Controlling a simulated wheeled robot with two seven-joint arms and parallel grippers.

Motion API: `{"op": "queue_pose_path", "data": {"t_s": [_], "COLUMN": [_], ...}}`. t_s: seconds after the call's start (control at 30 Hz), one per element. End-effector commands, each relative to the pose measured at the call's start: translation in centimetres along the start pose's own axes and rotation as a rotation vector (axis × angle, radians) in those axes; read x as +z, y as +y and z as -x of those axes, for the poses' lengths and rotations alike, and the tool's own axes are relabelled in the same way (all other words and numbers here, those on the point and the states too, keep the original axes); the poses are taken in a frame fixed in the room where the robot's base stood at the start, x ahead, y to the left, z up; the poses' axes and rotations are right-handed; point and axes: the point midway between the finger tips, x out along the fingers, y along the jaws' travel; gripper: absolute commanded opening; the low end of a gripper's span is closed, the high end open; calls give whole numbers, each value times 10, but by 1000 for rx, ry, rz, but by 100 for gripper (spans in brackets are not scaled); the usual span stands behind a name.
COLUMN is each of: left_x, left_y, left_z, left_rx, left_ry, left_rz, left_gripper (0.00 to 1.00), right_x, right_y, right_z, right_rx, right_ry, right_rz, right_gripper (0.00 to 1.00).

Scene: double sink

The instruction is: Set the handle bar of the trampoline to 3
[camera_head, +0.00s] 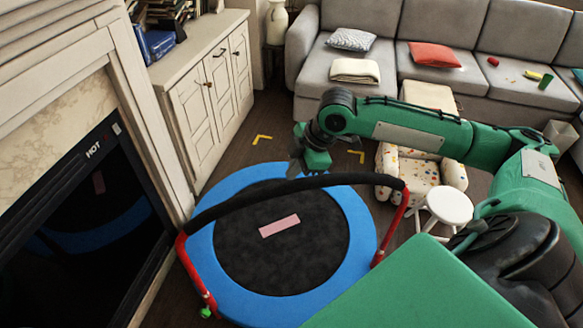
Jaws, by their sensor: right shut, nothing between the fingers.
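The trampoline (334,265) has a blue rim and a black mat with a pink patch (279,226). Its handle bar (245,200) is a black padded bar on two red posts, at the left (196,274) and the right (393,222). A green knob (206,312) sits low on the left post. No height numbers are legible. My right gripper (297,168) is shut and empty. It appears just beyond the bar, over the far part of the trampoline; I cannot tell whether it touches the bar. My left gripper is not in view.
A fireplace (83,195) stands close on the left, with a white cabinet (211,92) behind it. A grey sofa (383,67) is at the back. A spotted child's armchair (418,170) and a white stool (449,205) stand right of the trampoline. Floor shows behind it.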

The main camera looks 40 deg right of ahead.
Motion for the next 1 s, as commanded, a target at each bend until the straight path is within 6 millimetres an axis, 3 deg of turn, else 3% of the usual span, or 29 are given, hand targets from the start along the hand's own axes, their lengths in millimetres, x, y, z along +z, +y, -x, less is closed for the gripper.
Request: {"op": "queue_pose_path", "data": {"t_s": [0.3, 0.67, 1.0], "left_x": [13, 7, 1], "left_y": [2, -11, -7], "left_z": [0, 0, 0], "left_rx": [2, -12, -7], "left_ry": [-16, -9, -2], "left_rz": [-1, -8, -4], "left_gripper": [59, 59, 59], "right_x": [0, 0, 0], "right_y": [0, 0, 0], "right_z": [0, 0, 0], "right_rx": [0, 0, 0], "right_ry": [0, 0, 0], "right_rz": [0, 0, 0], "right_gripper": [0, 0, 0]}}
